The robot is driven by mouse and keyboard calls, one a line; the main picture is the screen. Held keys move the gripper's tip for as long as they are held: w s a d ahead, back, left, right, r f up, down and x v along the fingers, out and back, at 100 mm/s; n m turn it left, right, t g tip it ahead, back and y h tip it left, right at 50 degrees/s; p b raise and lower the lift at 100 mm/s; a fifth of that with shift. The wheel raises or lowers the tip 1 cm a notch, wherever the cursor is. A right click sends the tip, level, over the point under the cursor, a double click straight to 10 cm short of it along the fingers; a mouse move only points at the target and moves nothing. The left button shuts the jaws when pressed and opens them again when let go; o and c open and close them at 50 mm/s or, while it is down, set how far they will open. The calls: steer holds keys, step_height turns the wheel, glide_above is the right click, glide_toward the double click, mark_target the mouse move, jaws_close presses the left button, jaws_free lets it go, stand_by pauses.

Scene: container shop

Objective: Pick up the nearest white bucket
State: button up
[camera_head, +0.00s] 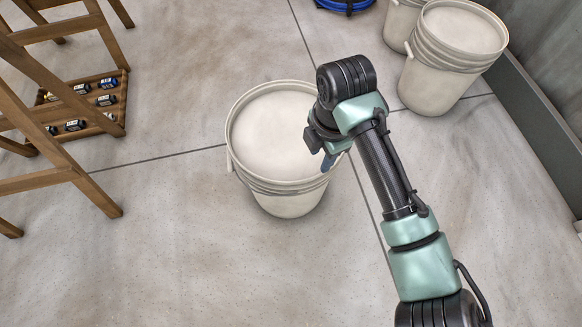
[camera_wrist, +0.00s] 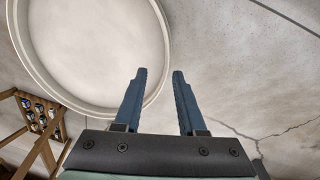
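The nearest white bucket (camera_head: 278,140) stands upright on the floor in the middle of the head view. Its round top, pale inside the rim, also shows at the upper left of the wrist view (camera_wrist: 92,45). My gripper (camera_head: 330,160) is at the right side of the bucket's rim in the head view, partly hidden by my wrist. In the wrist view its two blue fingers (camera_wrist: 159,73) are apart with a gap between them. The left finger overlaps the bucket's rim in the picture; the right finger is over bare floor. I cannot tell whether either finger touches the rim.
Two more white buckets stand at the upper right, one in front (camera_head: 447,70) and one behind (camera_head: 401,22), near a wall (camera_head: 552,45). A blue coil (camera_head: 345,4) lies at the top. A wooden stepladder (camera_head: 60,165) and a wooden crate (camera_head: 118,100) with small items are at left. The foreground floor is clear.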

steer(key=f, duration=0.2)
steer(key=b, duration=0.5)
glide_above(312, 187)
steer(key=d, duration=0.1)
step_height(312, 187, down, 7)
steer(key=f+b, duration=0.2)
steer(key=a+f+b, duration=0.1)
steer(key=f+b, duration=0.1)
steer(key=shift+f+b, duration=0.15)
steer(key=shift+b, duration=0.25)
steer(key=shift+f+b, duration=0.35)
steer(key=shift+f, duration=0.1)
steer(key=shift+r, duration=0.1)
steer(key=shift+f+p, duration=0.3)
steer(key=shift+p, duration=0.05)
steer(key=shift+c, duration=0.2)
jaws_close()
